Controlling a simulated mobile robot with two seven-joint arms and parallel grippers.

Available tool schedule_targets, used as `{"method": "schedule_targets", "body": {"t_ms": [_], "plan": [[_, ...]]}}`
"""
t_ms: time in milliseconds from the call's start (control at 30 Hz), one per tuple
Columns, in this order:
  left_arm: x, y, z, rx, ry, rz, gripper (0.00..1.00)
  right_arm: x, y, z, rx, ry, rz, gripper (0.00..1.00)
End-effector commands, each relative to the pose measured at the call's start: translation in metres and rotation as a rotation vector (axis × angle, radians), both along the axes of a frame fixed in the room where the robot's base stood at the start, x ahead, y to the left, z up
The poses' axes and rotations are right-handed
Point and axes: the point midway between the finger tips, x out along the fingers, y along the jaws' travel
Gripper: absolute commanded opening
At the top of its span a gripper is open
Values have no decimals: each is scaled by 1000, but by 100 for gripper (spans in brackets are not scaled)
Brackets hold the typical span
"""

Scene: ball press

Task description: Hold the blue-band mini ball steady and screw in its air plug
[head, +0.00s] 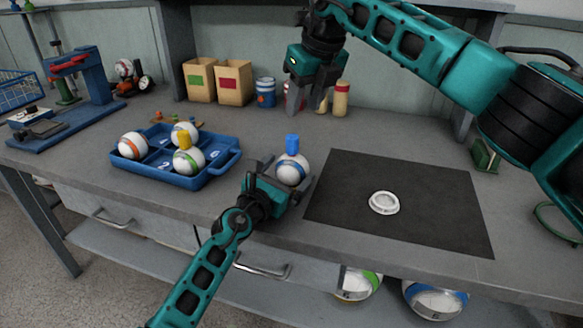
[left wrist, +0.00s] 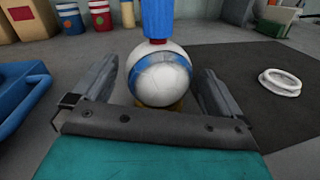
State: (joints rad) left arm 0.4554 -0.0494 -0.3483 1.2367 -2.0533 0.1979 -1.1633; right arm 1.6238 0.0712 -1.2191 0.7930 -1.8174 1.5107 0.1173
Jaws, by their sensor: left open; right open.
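The blue-band mini ball (head: 291,171) is white with a blue band and sits on the bench between the blue tray and the dark mat. A blue air plug (head: 292,143) stands upright on its top; how deep it sits I cannot tell. My left gripper (head: 279,180) is open, low at the ball. In the left wrist view the ball (left wrist: 159,76) stands between the two open fingers (left wrist: 158,95), with a gap on each side. The plug (left wrist: 157,18) is cut off by the top edge. My right gripper (head: 312,88) is open and empty, raised above the back of the bench.
A blue tray (head: 222,176) with several balls stands to the left. A white ring (head: 384,202) lies on the dark mat (head: 440,190) at the right. Boxes (head: 233,82) and bottles (head: 341,98) line the back. A blue press (head: 92,75) stands far left.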

Motion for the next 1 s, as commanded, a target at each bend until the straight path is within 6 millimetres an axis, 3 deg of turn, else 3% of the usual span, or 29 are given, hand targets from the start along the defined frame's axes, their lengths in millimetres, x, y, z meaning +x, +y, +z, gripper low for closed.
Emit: {"method": "schedule_targets", "body": {"t_ms": [300, 700, 1000], "plan": [[19, -11, 0, -1, -2, -1, 100, 0, 0, 0, 0, 0, 0, 43], [22, -12, 0, 0, 0, 1, 100, 0, 0, 0, 0, 0, 0, 43], [22, -12, 0, -1, 0, 1, 72, 0, 0, 0, 0, 0, 0, 43]]}}
